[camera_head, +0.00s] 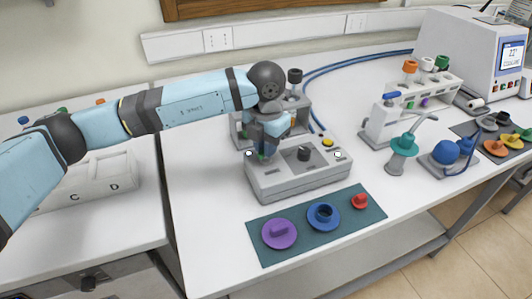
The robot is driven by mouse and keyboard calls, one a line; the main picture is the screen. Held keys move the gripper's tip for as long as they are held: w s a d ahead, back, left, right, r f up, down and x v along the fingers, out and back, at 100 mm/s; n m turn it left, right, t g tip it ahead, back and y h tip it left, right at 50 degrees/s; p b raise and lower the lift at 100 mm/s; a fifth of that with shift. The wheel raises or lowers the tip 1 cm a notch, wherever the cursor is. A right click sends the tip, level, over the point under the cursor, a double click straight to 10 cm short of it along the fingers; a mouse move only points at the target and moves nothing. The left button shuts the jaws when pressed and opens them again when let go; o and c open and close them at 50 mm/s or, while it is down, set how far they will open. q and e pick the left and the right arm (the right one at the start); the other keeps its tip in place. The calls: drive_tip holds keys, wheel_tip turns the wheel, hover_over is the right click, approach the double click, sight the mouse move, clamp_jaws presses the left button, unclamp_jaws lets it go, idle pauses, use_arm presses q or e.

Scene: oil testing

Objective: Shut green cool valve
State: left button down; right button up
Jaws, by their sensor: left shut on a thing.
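My left arm reaches in from the left, and my left gripper (264,153) points down over the left part of a grey bench device (300,184). It is shut on a small green part, most likely the green cool valve (262,157), at the device's top. The fingers hide most of this part, so its turn position cannot be told. My right gripper is not in view.
A teal mat (350,226) with a purple lid (279,233), a blue lid (323,216) and a red cap (360,201) lies in front. A white stand (386,122) and teal-topped piece (404,145) stand right. Blue tubing (345,64) runs behind.

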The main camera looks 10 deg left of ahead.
use_arm(q)
drive_tip(key=shift+f+m+b, duration=0.2)
drive_tip(key=shift+m+b, duration=0.15)
drive_tip(key=shift+m, duration=0.15)
drive_tip(key=shift+m+b, duration=0.7)
drive_tip(key=shift+m, duration=0.2)
drive_tip(key=shift+r+m+b, duration=0.1)
drive_tip(key=shift+m+b, duration=0.4)
drive_tip(key=shift+m, duration=0.2)
drive_tip(key=shift+r+m+b, duration=0.1)
drive_tip(key=shift+m+b, duration=0.5)
drive_tip(key=shift+m, duration=0.3)
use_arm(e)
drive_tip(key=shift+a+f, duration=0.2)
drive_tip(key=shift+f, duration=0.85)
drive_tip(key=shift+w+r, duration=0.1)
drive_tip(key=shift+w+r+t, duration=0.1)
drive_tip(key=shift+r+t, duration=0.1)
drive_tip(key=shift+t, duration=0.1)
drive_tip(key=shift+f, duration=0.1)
use_arm(q)
drive_tip(key=c, duration=1.1)
unclamp_jaws()
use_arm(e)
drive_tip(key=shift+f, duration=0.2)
